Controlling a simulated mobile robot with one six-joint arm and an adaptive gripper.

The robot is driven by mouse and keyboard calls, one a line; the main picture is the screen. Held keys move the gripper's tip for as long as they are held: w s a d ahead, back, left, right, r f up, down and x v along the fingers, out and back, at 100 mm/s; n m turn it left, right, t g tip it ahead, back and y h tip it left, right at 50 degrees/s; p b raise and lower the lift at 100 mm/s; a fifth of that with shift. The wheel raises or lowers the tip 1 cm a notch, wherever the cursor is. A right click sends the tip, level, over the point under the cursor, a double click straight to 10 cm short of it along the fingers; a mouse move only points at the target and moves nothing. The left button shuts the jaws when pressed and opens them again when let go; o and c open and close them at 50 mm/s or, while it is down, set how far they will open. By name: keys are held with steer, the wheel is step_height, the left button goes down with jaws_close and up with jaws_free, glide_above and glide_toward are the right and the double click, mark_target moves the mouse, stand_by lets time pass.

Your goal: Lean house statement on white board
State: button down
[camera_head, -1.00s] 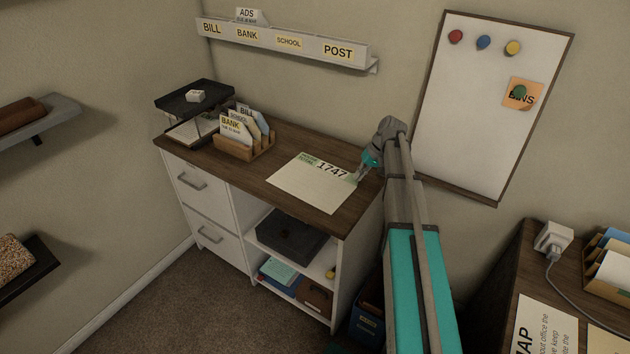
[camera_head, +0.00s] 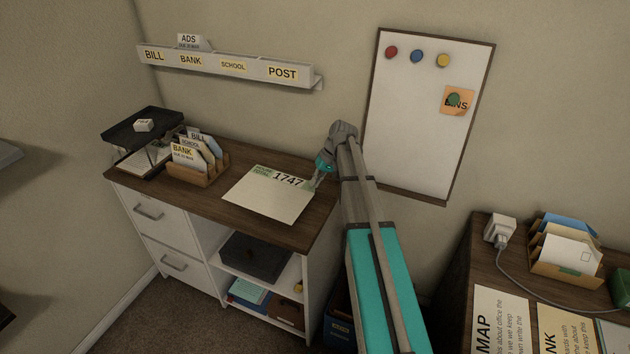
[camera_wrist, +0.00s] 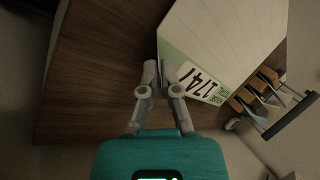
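The house statement (camera_head: 266,200) is a pale sheet with a green header and the number 1747. It lies on the wooden top of the white cabinet, and the wrist view shows its header end close up (camera_wrist: 225,40). My gripper (camera_head: 317,182) is at the header end's right corner. In the wrist view, my gripper's fingertips (camera_wrist: 159,66) are close together at the sheet's edge and look shut on it. The contact itself is hard to see. The white board (camera_head: 415,130) hangs on the wall behind and to the right, with red, blue and yellow magnets and an orange note under a green magnet.
A wooden letter holder (camera_head: 205,178) and a black tray stand (camera_head: 130,133) occupy the cabinet's left part. A labelled wall rack (camera_head: 225,66) hangs above. At right, a second desk holds a plug (camera_head: 499,230), a letter holder (camera_head: 560,265) and papers.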

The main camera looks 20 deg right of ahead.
steer(key=s+a+r+p, duration=0.2)
steer(key=s+r+p, duration=0.6)
steer(key=s, duration=0.5)
steer(key=shift+a+r, duration=0.25)
steer(key=shift+r, duration=0.25)
steer(key=shift+s, duration=0.15)
